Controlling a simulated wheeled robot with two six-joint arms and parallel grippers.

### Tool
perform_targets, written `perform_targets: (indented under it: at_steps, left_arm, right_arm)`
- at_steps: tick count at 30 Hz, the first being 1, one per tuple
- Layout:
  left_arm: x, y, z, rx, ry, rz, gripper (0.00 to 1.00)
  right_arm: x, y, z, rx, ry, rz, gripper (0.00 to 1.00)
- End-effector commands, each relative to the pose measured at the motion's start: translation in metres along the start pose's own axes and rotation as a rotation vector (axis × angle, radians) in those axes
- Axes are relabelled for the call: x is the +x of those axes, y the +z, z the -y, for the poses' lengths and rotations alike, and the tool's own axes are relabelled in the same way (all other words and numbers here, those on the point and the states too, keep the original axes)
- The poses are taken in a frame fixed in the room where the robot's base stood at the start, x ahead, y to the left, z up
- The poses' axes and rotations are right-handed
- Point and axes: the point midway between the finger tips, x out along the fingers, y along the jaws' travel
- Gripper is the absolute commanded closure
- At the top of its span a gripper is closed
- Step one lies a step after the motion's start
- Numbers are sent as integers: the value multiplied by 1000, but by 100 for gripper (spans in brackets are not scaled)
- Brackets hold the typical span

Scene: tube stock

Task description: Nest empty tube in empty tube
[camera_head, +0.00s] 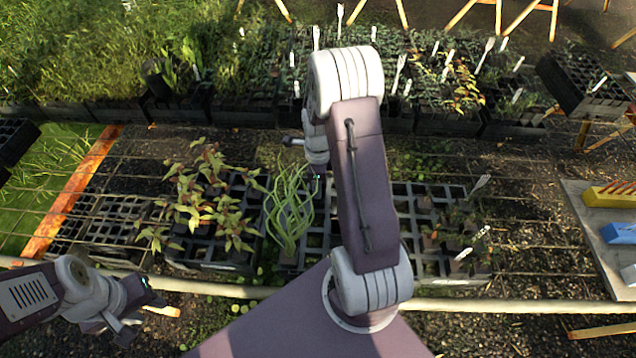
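Black trays with open square cells stand in the middle, one on the left (100,222) and one on the right (412,190). Some cells look empty, but I cannot pick out single empty tubes among them for certain. My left gripper (125,328) is at the lower left, in front of the trays and apart from them, with nothing visible in it. Whether its fingers are open is unclear. My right arm reaches forward across the middle and hides part of the trays. Its gripper (304,152) is partly hidden behind the arm, above the tray area; its fingers are unclear.
Reddish-leaved plants (215,205) and a curly green plant (288,208) stand among the trays. More potted plants fill the back. A pale rail (500,305) runs along the front. A grey board (590,235) at right holds a yellow block (608,195) and a blue block (619,233).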

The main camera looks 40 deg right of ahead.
Motion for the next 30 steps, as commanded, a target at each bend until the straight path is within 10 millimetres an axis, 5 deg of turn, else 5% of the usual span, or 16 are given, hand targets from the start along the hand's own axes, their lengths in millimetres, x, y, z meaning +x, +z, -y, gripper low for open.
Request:
perform_targets:
  at_steps: [5, 6, 9, 19, 30]
  left_arm:
    - [0, 0, 0, 0, 0, 0, 64]
    - [0, 0, 0, 0, 0, 0, 64]
    - [0, 0, 0, 0, 0, 0, 64]
    - [0, 0, 0, 0, 0, 0, 64]
    - [0, 0, 0, 0, 0, 0, 64]
  right_arm:
    - [1, 0, 0, 0, 0, 0, 100]
    - [1, 0, 0, 0, 0, 0, 52]
    - [1, 0, 0, 0, 0, 0, 32]
    - [-3, 0, 1, 0, -2, 1, 32]
    - [-77, 0, 1, 0, -4, 1, 32]
